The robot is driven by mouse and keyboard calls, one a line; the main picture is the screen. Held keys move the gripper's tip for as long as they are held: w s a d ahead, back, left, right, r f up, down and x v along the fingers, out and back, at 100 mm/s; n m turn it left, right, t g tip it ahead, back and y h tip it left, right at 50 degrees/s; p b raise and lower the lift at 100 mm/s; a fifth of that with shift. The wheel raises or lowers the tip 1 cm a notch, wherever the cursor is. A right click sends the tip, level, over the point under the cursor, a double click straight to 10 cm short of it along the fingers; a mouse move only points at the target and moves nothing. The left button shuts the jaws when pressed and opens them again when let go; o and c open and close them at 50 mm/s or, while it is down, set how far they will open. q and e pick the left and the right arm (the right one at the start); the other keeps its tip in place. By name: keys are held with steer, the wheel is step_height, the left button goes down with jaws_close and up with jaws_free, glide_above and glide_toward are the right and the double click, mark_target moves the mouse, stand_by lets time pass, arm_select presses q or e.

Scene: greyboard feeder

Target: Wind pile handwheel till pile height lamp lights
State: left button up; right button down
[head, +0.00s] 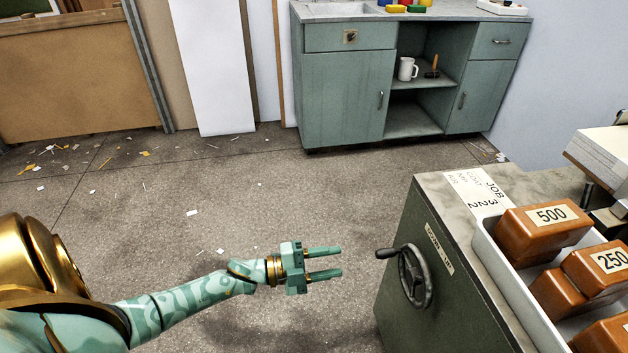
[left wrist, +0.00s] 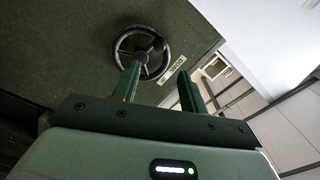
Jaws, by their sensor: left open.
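The pile handwheel (head: 414,276) is a dark spoked wheel with a crank knob (head: 386,253) on the side of a green cabinet (head: 440,310). A label plate (head: 440,249) sits beside it. My left gripper (head: 340,261) is open and empty, left of the wheel and apart from it, its fingers pointing toward it. In the left wrist view the handwheel (left wrist: 140,52) shows beyond the two spread fingers (left wrist: 158,75), with one finger overlapping its lower part. I cannot make out a pile height lamp. My right gripper is not in view.
A white tray (head: 502,277) of brown weight blocks, marked 500 and 250, sits on the cabinet top beside a job card (head: 477,191). A paper stack (head: 603,155) is at far right. A green cupboard (head: 345,95) stands at the back. The floor between is open, with paper scraps.

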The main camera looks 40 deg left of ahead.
arm_select(q)
steer(key=v, duration=0.2)
steer(key=shift+s+a, duration=0.25)
steer(key=shift+s, duration=0.05)
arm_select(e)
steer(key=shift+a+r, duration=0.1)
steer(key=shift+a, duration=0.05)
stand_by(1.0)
arm_select(q)
steer(key=n+b, duration=0.2)
steer(key=n, duration=0.3)
glide_toward(385, 254)
steer(key=w+d+f, duration=0.1)
steer(key=w+d, duration=0.2)
steer(key=w, duration=0.2)
steer(key=b+x, duration=0.1)
steer(key=x, duration=0.3)
steer(key=shift+w+d, duration=0.25)
steer(key=shift+w, duration=0.05)
jaws_close()
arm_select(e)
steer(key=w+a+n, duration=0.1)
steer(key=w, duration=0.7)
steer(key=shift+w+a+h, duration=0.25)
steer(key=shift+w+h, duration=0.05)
